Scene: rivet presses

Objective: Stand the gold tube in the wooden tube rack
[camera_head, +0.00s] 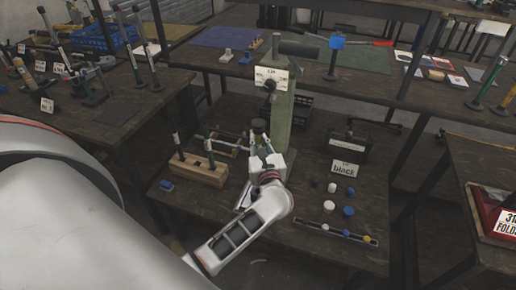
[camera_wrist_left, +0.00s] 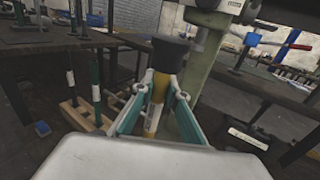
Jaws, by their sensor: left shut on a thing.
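My left gripper (camera_head: 263,146) is shut on the gold tube (camera_wrist_left: 153,116) in front of the green press column. In the left wrist view the tube stands roughly upright between the teal-padded fingers, with a wide black top (camera_wrist_left: 171,53) above them. In the head view the gripper and arm largely hide the tube. The wooden tube rack (camera_head: 205,176) is left of the gripper, with dark and white tubes standing in it. It also shows at the left in the left wrist view (camera_wrist_left: 83,121), apart from the held tube. My right gripper is not in view.
The green press column (camera_head: 280,112) rises just behind my gripper. A blue cap (camera_head: 166,185) lies left of the rack. White and blue round pieces (camera_head: 330,206) and a tray strip (camera_head: 335,234) lie on the right. A black bin (camera_head: 347,150) stands behind them.

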